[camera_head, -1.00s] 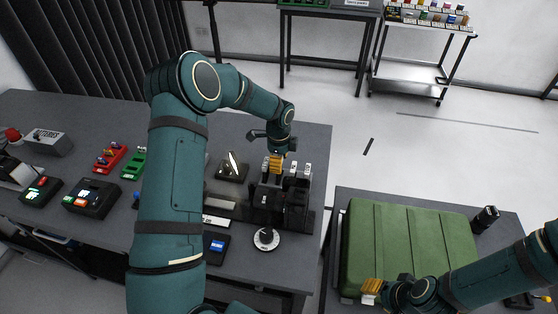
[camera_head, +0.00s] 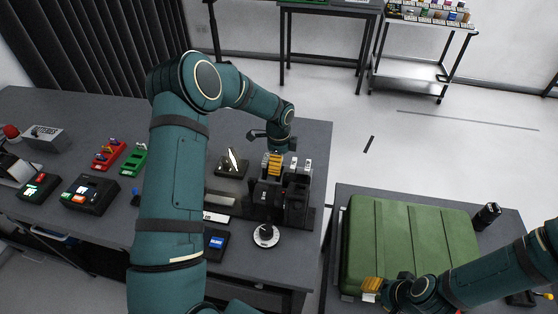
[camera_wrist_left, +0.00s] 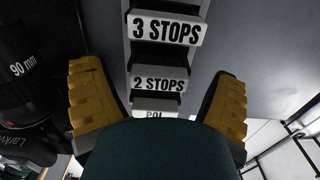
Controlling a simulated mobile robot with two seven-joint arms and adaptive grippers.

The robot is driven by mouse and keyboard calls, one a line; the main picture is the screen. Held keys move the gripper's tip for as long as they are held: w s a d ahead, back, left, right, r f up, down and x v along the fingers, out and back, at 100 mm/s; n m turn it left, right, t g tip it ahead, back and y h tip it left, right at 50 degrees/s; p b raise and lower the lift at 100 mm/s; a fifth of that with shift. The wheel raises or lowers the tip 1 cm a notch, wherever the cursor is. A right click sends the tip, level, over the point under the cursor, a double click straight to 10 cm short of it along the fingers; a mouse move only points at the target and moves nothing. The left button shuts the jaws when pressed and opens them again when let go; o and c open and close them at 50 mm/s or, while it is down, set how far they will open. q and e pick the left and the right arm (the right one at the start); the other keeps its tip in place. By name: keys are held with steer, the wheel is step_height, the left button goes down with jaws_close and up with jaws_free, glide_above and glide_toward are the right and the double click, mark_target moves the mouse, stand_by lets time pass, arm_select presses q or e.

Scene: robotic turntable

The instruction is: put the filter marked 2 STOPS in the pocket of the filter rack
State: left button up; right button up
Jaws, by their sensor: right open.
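In the left wrist view, the tag 2 STOPS (camera_wrist_left: 160,84) sits in a row between the tag 3 STOPS (camera_wrist_left: 166,30) and the partly hidden tag POL (camera_wrist_left: 155,113). My left gripper (camera_wrist_left: 160,100) has its yellow fingers spread on either side of the row, with space between them and the 2 STOPS tag. In the head view, my left gripper (camera_head: 274,164) is beside the white tags (camera_head: 300,163) on the black rig (camera_head: 272,198). I cannot tell which part is the rack's pocket. My right gripper (camera_head: 371,288) is open, at the green case's front edge.
A black 90 mm lens (camera_wrist_left: 28,75) is close to the left finger. The green case (camera_head: 405,245) fills most of the right table. A round dial (camera_head: 266,236) and a small display (camera_head: 216,243) stand in front of the rig. Control boxes (camera_head: 92,195) are at the left.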

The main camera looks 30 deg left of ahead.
arm_select(q)
step_height(320, 180, up, 12)
stand_by(0.7)
stand_by(0.4)
